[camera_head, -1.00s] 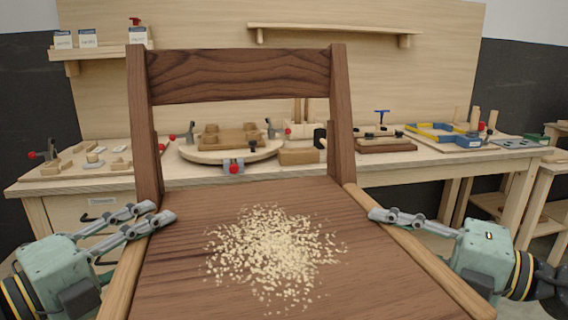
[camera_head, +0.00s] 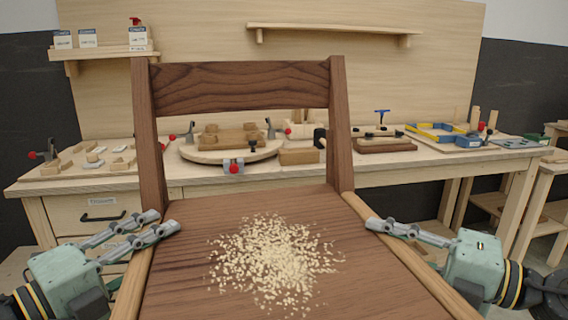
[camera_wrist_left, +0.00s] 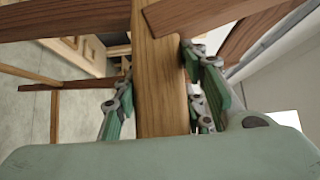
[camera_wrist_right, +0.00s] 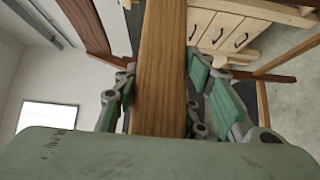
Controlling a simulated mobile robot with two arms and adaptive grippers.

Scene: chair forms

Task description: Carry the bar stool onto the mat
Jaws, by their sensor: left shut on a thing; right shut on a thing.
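The bar stool is dark brown wood, with its backrest (camera_head: 240,88) on the far side and its seat (camera_head: 190,285) toward me. A patch of pale flecks covers the middle of the seat. My left gripper (camera_head: 160,222) is shut on the stool's lighter left side rail, which runs between its fingers in the left wrist view (camera_wrist_left: 160,85). My right gripper (camera_head: 378,226) is shut on the right side rail, also between the fingers in the right wrist view (camera_wrist_right: 160,70). The stool's feet are hidden in the head view. I see no mat.
A workbench (camera_head: 400,175) stands behind the stool, with a round turntable (camera_head: 205,153), clamps and wooden parts on it. A shelf (camera_head: 335,30) hangs on the panel above. Another bench (camera_head: 545,190) stands at the far right.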

